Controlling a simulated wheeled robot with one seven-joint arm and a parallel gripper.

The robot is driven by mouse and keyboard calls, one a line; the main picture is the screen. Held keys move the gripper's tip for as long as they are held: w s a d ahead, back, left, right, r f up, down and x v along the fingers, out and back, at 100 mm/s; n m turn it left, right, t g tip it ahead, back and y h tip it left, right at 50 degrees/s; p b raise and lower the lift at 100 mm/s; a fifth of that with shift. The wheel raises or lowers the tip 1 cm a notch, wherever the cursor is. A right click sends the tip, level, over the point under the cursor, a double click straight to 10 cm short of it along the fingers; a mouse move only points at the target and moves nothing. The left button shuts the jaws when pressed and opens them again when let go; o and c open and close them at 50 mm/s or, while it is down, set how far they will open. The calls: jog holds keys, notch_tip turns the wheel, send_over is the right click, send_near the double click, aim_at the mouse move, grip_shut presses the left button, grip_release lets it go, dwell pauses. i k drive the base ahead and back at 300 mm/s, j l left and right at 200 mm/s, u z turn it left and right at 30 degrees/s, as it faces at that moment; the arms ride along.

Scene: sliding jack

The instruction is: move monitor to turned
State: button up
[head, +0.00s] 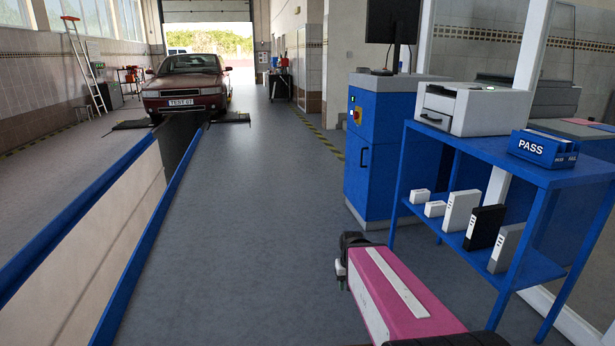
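The monitor (392,22) is a dark, flat screen on a thin stand, on top of a blue cabinet (384,160) right of centre in the head view. Its top edge is cut off by the frame. A dark, blank face shows towards me. A pink link of my arm, with black joints, reaches in from the bottom, low in front of the cabinet and well below the monitor. My gripper's fingers do not show, and nothing of mine touches the monitor.
A blue shelf table (478,147) with a printer (468,108), a PASS box (544,148) and several binders stands at right. An inspection pit (120,215) with blue rails runs along the left to a red car (186,85). Open floor (262,200) lies between.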

aim_at(382, 17)
jog(key=i, duration=0.95)
jog(key=i+u, duration=0.1)
jog(key=i, duration=0.8)
jog(key=i+l, duration=0.15)
jog(key=i, duration=0.8)
jog(key=i+l, duration=0.1)
jog(key=i, duration=0.85)
jog(key=j+u, duration=0.05)
